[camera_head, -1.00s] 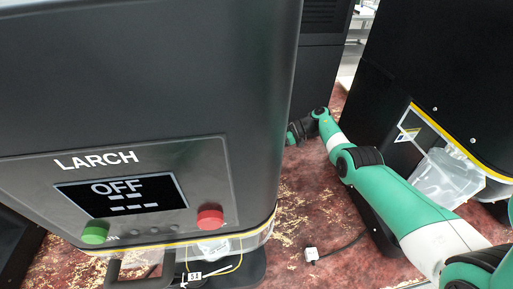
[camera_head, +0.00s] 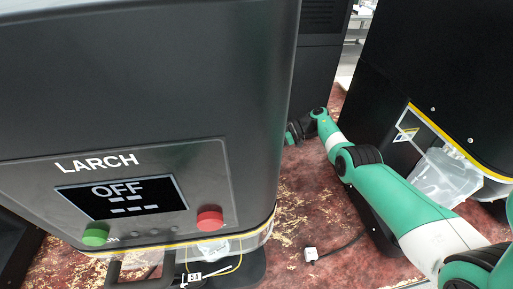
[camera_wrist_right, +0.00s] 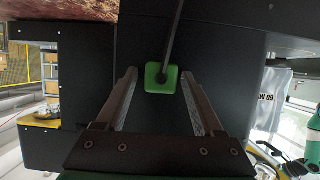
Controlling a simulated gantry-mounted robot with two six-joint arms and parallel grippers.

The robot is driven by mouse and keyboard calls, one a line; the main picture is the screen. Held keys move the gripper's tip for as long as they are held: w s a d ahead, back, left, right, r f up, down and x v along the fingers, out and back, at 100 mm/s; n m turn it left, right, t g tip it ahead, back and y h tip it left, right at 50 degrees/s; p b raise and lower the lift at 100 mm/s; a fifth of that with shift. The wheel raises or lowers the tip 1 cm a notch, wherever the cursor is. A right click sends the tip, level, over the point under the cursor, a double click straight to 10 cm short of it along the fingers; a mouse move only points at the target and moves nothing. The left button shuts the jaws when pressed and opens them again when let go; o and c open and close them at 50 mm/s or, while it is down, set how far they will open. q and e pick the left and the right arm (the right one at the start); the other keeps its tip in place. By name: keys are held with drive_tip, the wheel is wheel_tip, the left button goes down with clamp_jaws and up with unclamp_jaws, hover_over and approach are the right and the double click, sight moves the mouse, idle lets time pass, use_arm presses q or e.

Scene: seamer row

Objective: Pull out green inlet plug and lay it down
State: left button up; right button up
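The green inlet plug (camera_wrist_right: 161,78) shows in the right wrist view, with a dark cord running up from it, against a black machine panel. I cannot tell how far it sits in its inlet. My right gripper (camera_wrist_right: 164,92) is open, with one finger on each side of the plug and a gap to both. In the head view my green and white right arm reaches behind the LARCH machine (camera_head: 150,110). The right gripper itself is hidden there behind the machine's edge. The plug is not visible in the head view. My left gripper is in neither view.
A whitish plug (camera_head: 311,254) with a black cord lies on the worn red floor (camera_head: 330,215). The LARCH panel display reads OFF (camera_head: 122,196).

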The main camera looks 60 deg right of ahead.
clamp_jaws()
drive_tip(key=shift+s+d, duration=0.1)
drive_tip(key=shift+d, duration=0.05)
idle(0.4)
drive_tip(key=shift+s+d, duration=0.1)
drive_tip(key=shift+s, duration=0.05)
drive_tip(key=s+d+b, duration=0.1)
drive_tip(key=s, duration=0.1)
drive_tip(key=s+d, duration=0.2)
drive_tip(key=shift+s+b, duration=0.2)
drive_tip(key=shift+b, duration=0.2)
idle(0.4)
idle(0.4)
